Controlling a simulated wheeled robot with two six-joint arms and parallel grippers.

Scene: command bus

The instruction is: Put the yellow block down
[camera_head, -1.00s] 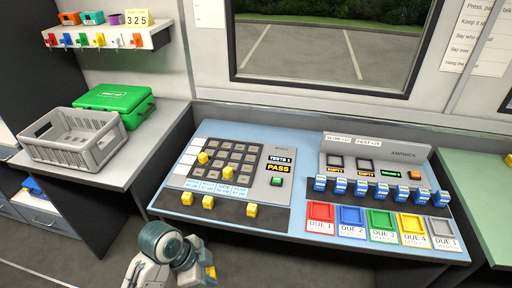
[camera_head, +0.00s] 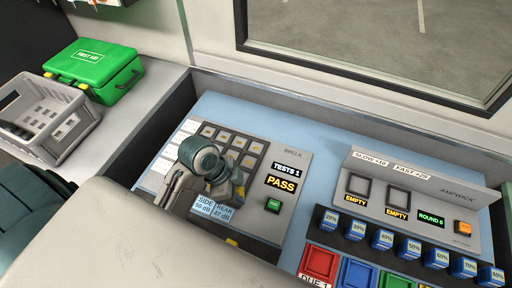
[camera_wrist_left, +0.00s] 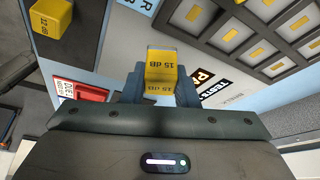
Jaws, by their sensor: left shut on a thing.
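My left gripper (camera_wrist_left: 160,88) is shut on a yellow block (camera_wrist_left: 163,70) marked "15 dB". In the head view, the left gripper (camera_head: 232,190) is over the lower part of the grey grid panel (camera_head: 248,152), near its white label strip. It hides several grid cells and most of the held block. I cannot tell how far the block is above the panel. Another yellow block (camera_wrist_left: 50,18), marked in dB, shows at the upper left of the wrist view. My right gripper is not in view.
A lit PASS display (camera_head: 282,184) and a green button (camera_head: 273,205) are right of the grid. Several blue percent blocks (camera_head: 381,240) stand in a row before the Ampwick unit (camera_head: 400,205). A grey crate (camera_head: 75,130) and green first-aid box (camera_head: 95,62) are at left.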

